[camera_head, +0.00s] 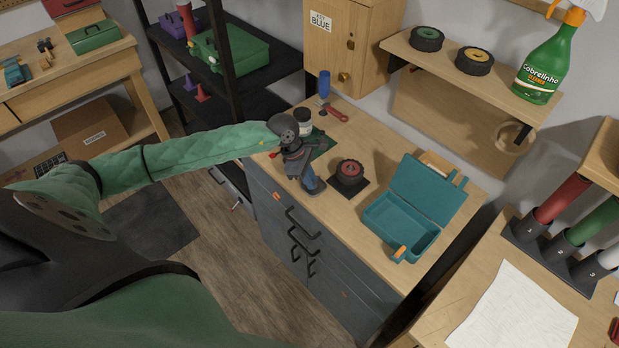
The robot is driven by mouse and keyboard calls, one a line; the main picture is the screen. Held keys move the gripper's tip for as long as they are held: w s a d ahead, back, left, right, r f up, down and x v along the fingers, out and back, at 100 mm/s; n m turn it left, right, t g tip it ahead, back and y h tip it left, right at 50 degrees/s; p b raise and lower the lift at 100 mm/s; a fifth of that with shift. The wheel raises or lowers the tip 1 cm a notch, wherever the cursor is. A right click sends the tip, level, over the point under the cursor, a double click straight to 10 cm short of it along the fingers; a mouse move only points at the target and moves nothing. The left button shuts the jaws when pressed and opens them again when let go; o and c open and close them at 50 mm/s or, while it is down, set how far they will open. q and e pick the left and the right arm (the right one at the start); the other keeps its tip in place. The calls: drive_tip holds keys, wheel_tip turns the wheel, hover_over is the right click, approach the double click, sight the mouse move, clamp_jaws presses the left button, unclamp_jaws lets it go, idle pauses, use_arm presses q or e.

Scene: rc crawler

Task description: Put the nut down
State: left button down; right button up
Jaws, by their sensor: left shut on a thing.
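My left gripper (313,185) reaches over the grey workbench (385,275) from the left, pointing down close to its wooden top. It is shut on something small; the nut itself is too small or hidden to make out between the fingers. A black wheel with a red hub (350,171) sits on a dark square base just right of the gripper, apart from it. A dark green mat (322,146) lies behind the gripper, partly covered by it. My right gripper is not in view.
An open teal box (374,220) stands right of the wheel. A blue-handled tool (324,84), a red tool (336,113) and a small jar (303,117) are at the back. A wooden cabinet (340,50) and a shelf with wheels (474,60) rise behind.

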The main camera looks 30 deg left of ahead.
use_arm(q)
drive_tip(key=shift+f, duration=0.1)
drive_tip(key=c, duration=1.6)
unclamp_jaws()
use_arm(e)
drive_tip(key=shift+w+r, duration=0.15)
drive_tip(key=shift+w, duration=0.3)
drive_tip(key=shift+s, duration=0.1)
